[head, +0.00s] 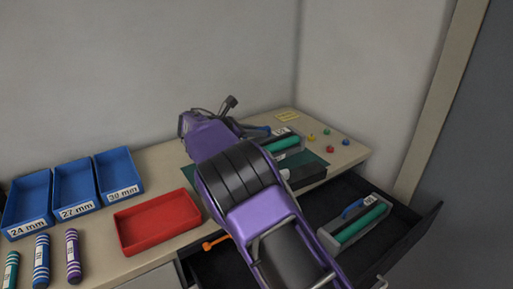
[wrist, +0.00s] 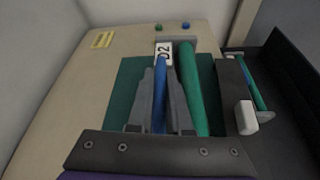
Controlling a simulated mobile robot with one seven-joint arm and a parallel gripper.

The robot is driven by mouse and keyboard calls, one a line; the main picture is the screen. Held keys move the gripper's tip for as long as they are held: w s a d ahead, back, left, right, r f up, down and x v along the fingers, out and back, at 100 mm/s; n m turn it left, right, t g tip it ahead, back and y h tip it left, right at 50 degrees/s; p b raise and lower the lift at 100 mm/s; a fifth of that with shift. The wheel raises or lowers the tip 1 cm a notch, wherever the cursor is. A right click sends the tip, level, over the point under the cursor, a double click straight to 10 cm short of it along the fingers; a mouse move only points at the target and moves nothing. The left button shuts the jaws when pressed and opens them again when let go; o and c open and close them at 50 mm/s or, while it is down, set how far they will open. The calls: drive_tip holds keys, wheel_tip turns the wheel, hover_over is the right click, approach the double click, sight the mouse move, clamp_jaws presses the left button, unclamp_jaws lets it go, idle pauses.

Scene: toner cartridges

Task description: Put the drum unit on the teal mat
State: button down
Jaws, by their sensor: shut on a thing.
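The drum unit (head: 284,141), a grey tray with a green roller, a blue handle and a white label, is over the teal mat (head: 313,160) at the back of the desk. In the wrist view the drum unit's green roller (wrist: 192,90) lies right of its blue handle, and the label at its far end seems to read D2. My gripper (wrist: 161,95) is shut on the blue handle. The teal mat (wrist: 127,82) shows on both sides of the unit. I cannot tell whether the unit touches the mat. My arm hides part of the mat in the head view.
A dark block (head: 305,176) sits at the mat's right edge. An open drawer holds a similar green-roller unit (head: 358,223). A red tray (head: 157,221), blue labelled bins (head: 75,187) and striped tubes (head: 73,256) stand left. Small coloured pieces (head: 327,132) and a yellow note (head: 287,116) lie behind.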

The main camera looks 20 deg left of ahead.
wheel_tip(320, 180, down, 5)
drive_tip(key=shift+r, duration=0.2)
drive_tip(key=c, duration=0.8)
unclamp_jaws()
drive_tip(key=shift+c, duration=0.2)
drive_tip(key=v, duration=1.2)
drive_tip(key=shift+f, duration=0.1)
